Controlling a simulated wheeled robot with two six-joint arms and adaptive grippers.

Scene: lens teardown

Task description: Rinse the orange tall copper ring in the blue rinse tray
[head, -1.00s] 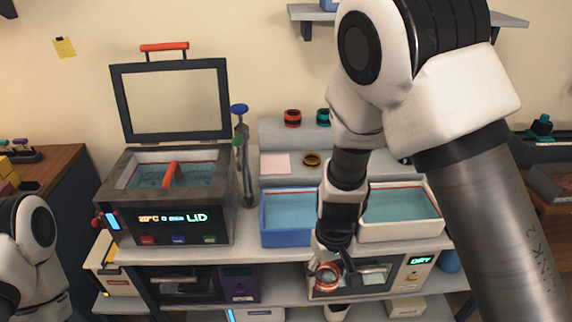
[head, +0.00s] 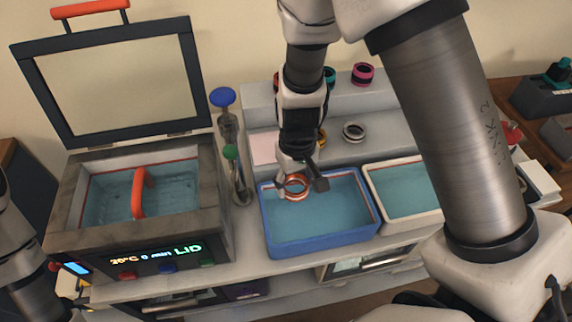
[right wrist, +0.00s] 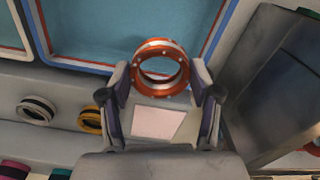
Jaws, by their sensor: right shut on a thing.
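The orange copper ring (head: 295,187) is in my right gripper (head: 301,180), over the back left part of the blue rinse tray (head: 320,249). In the right wrist view the ring (right wrist: 160,68) sits between the two fingertips (right wrist: 160,85), with a pale band around it. The tray's blue rim (right wrist: 75,65) and water show behind it there. I cannot tell whether the ring touches the water. At the left edge of the head view part of my left arm shows; its gripper is out of frame.
A white-rimmed tray of water (head: 408,188) stands right of the blue one. Several rings, one white and black (head: 354,131), sit on the grey steps behind. A pink pad (head: 263,148) lies there.

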